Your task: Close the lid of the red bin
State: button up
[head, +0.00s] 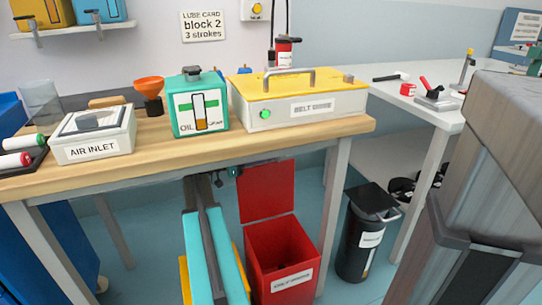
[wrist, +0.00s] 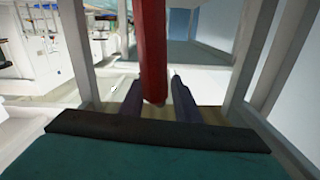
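The red bin (head: 282,280) stands on the floor under the workbench, with a white label on its front. Its red lid (head: 267,190) stands open and upright at the bin's back edge. My gripper (head: 228,174) is under the bench, close to the lid's left side, and partly in the bench's shade. In the wrist view my gripper (wrist: 158,82) has its two dark fingers apart. A narrow red strip, seemingly the lid edge-on (wrist: 151,45), shows between the fingers. I cannot tell whether they touch it.
The wooden workbench (head: 190,150) is above my gripper, its legs near the bin. A black lidded bin (head: 360,250) stands to the right. On the bench are the air inlet box (head: 93,150), an oil can (head: 200,118) and the belt box (head: 300,108).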

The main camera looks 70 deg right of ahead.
jog(key=shift+x, duration=1.15)
grip_shut()
